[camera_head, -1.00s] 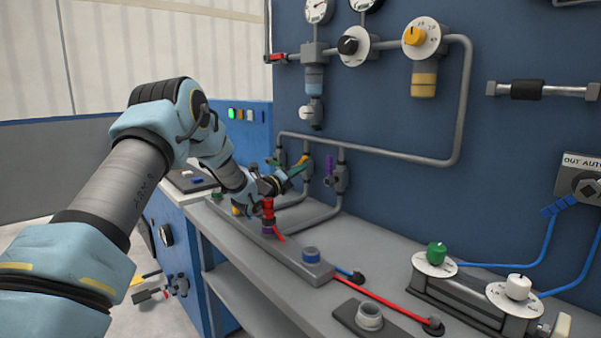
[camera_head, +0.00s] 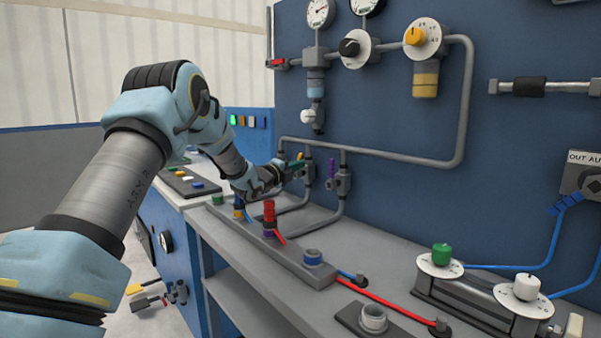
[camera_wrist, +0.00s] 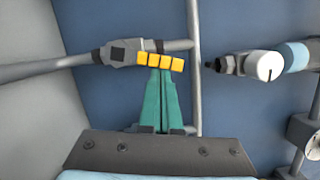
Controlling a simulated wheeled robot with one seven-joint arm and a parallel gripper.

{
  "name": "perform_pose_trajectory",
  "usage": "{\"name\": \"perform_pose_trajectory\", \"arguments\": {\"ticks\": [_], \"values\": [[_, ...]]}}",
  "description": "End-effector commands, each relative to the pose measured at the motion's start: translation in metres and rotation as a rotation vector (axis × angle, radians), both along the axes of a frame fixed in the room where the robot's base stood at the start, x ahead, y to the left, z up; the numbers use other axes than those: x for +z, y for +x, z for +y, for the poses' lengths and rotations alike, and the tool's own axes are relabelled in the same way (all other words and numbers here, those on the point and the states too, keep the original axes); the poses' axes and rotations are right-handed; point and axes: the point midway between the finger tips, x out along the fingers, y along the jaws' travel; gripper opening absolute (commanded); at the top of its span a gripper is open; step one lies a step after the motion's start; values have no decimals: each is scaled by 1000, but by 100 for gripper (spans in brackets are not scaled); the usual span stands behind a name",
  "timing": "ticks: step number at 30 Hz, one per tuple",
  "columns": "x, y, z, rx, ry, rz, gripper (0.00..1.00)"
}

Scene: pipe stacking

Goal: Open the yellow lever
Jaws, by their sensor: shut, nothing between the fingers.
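The yellow lever (camera_wrist: 160,61) is a short ribbed handle on a grey valve (camera_wrist: 121,53), set on a pipe along the blue panel. In the wrist view it lies nearly across the picture, just beyond my fingertips. My gripper (camera_wrist: 161,72) has its teal fingers shut together and empty. The tips are right at the lever's near edge; I cannot tell if they touch it. In the head view, only a small bit of the lever (camera_head: 300,156) shows above my gripper (camera_head: 297,165), and my wrist hides part of the valve.
A purple-handled valve (camera_head: 331,169) stands just right of my gripper. A red fitting (camera_head: 269,211) rises from the grey bench rail (camera_head: 285,254) below. In the wrist view, a white-knobbed valve (camera_wrist: 268,66) and vertical pipe (camera_wrist: 193,90) are close on the right.

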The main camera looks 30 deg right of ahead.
Motion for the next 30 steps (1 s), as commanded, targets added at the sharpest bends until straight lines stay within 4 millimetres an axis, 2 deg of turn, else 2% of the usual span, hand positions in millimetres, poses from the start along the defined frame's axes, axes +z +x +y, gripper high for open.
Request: {"name": "perform_pose_trajectory", "arguments": {"ticks": [5,30], "values": [[4,6,2,1,-22,110,0],[8,12,2,-1,-21,109,0]]}}
